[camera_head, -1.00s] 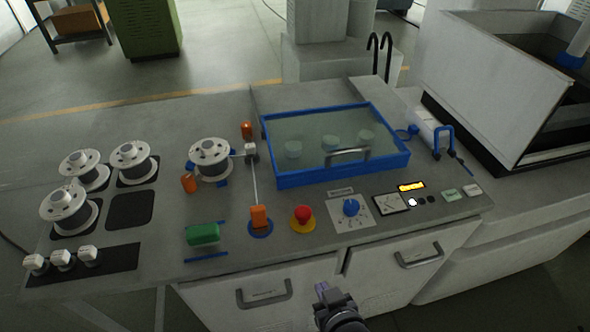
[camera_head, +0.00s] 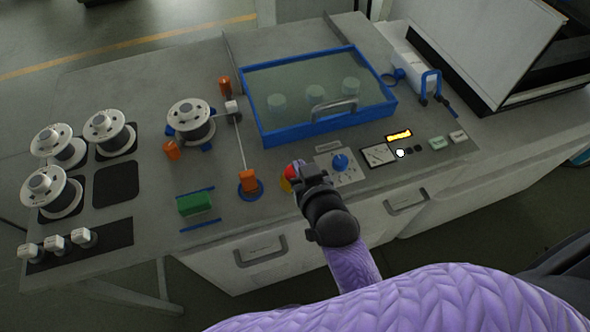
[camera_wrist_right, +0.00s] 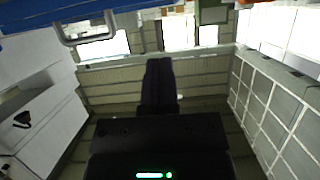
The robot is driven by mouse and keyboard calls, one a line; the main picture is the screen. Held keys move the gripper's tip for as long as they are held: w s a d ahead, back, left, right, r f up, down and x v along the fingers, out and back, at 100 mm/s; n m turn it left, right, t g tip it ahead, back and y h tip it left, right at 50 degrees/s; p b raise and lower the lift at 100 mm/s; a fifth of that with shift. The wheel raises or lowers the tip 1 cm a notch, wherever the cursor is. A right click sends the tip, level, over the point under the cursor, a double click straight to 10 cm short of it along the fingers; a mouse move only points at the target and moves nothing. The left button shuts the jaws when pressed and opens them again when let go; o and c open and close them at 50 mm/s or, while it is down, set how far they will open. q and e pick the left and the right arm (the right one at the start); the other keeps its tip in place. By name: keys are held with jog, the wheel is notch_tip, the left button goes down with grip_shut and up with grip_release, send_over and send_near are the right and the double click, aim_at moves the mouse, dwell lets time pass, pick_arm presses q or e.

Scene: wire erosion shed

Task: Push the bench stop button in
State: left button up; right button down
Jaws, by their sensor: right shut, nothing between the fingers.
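The bench stop button (camera_head: 289,172) is a red mushroom head on a yellow base, near the front edge of the bench in the head view. My right gripper (camera_head: 299,167) is shut and empty. Its tips are right at the button and cover its right side. I cannot tell whether they touch it or how deep the button sits. In the right wrist view the shut fingers (camera_wrist_right: 160,82) point away from the camera, and I cannot make out the button there. My left gripper is not in view.
A blue selector knob (camera_head: 340,162) is just right of the button. An orange block (camera_head: 248,180) on a blue disc and a green block (camera_head: 195,203) are to its left. A blue-framed glass lid (camera_head: 268,137) lies behind. Drawer handles (camera_head: 260,252) are on the bench front.

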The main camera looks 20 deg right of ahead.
aim_at(293, 176)
jog(key=b+x, duration=0.1)
jog(key=x, duration=0.3)
jog(key=shift+f, duration=0.1)
notch_tip(293, 176, down, 3)
jog(key=shift+s+r+b, duration=0.1)
jog(key=shift+s+b, duration=0.05)
jog(key=shift+b, duration=0.3)
jog(key=shift+s+f, duration=0.15)
jog(key=shift+f, duration=0.35)
